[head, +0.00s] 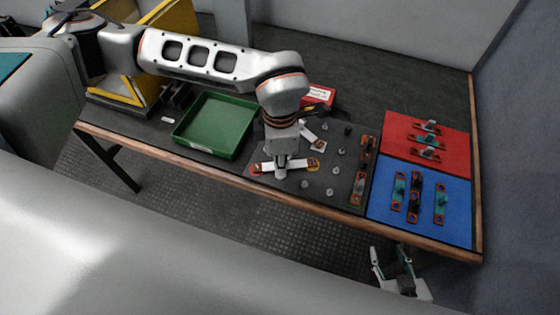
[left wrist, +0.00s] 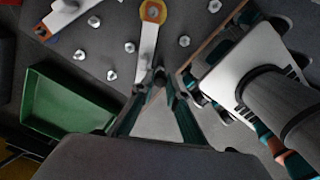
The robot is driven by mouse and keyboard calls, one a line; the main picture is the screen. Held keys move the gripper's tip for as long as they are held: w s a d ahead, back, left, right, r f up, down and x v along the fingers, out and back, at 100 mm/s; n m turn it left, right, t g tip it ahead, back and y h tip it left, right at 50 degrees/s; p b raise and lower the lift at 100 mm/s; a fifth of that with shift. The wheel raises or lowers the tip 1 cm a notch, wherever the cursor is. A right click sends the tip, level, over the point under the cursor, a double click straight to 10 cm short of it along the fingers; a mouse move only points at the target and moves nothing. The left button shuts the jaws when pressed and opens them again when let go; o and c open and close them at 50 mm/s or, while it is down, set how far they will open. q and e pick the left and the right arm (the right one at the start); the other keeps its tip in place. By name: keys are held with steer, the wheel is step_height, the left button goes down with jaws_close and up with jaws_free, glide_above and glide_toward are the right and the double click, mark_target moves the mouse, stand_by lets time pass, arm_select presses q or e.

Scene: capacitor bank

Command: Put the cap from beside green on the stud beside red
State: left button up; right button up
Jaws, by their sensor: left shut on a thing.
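My left gripper (head: 281,174) is shut at the middle of a white strip (head: 298,165) low over the dark board. The strip has a red end and a yellow-ringed end. In the left wrist view the fingertips (left wrist: 157,76) meet over the strip (left wrist: 148,45); a small dark patch shows between them, and I cannot tell if it is a cap. Several silver studs (head: 336,170) stand on the board. A black cap-like piece (head: 348,130) stands near its back edge. The green tray (head: 243,104) is left of the board. My right gripper (head: 398,278) is open and empty beyond the table's front edge.
A second white strip (head: 309,137) lies behind the held one. A red box (head: 319,95) stands at the back. Dark units with orange ends (head: 359,188) line the board's right edge. The red mat (head: 455,143) and blue mat (head: 460,184) carry several more units.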

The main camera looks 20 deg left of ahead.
arm_select(q)
steer(key=shift+f+b, duration=0.45)
steer(key=shift+f, duration=0.8)
stand_by(0.7)
steer(key=o, duration=0.8)
